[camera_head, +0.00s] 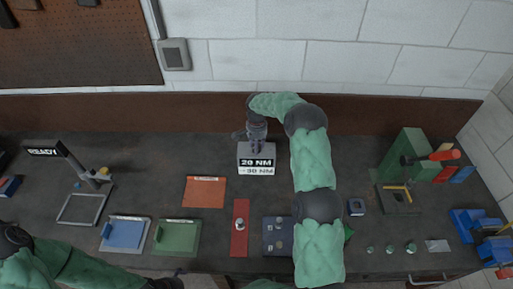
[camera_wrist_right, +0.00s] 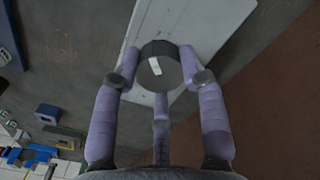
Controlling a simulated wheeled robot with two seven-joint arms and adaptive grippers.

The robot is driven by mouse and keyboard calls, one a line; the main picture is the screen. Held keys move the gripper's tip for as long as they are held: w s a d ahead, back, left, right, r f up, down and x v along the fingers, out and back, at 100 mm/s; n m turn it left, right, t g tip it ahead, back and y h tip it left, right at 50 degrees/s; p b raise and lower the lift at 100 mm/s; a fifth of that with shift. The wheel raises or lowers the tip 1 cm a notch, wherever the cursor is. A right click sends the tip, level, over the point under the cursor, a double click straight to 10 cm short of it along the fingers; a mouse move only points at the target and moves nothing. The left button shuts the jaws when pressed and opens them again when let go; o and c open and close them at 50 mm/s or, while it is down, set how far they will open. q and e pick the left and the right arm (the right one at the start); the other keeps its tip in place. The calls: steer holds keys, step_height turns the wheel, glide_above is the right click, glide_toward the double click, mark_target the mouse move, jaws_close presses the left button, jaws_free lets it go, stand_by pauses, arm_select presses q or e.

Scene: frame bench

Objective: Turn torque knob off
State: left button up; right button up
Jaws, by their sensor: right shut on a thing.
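The torque knob (camera_wrist_right: 158,68) is a dark round cylinder with a white pointer mark, seen in the right wrist view on the pale face of its box. In the head view, this grey torque box (camera_head: 256,170) stands near the back of the bench and its labels read 20 NM and 30 NM. My right gripper (camera_head: 254,135) is over the top of the box. In the right wrist view its fingers (camera_wrist_right: 160,80) are shut around the knob. In the head view the knob is hidden by the gripper. My left arm lies at the lower left, its dark end cut off by the bottom edge.
An orange tray (camera_head: 205,192), a red strip (camera_head: 239,230), a blue tray (camera_head: 125,233) and a green tray (camera_head: 177,238) lie in front. A READY sign post (camera_head: 78,165) stands left. A green block (camera_head: 404,150) with a red-handled tool stands right. The wall is behind.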

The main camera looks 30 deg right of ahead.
steer(key=shift+w+d+r, duration=0.15)
steer(key=shift+d+r, duration=0.05)
stand_by(0.3)
steer(key=o, duration=1.1)
steer(key=shift+o, duration=0.2)
steer(key=shift+f, duration=0.1)
steer(key=shift+a, duration=0.1)
step_height(320, 180, up, 12)
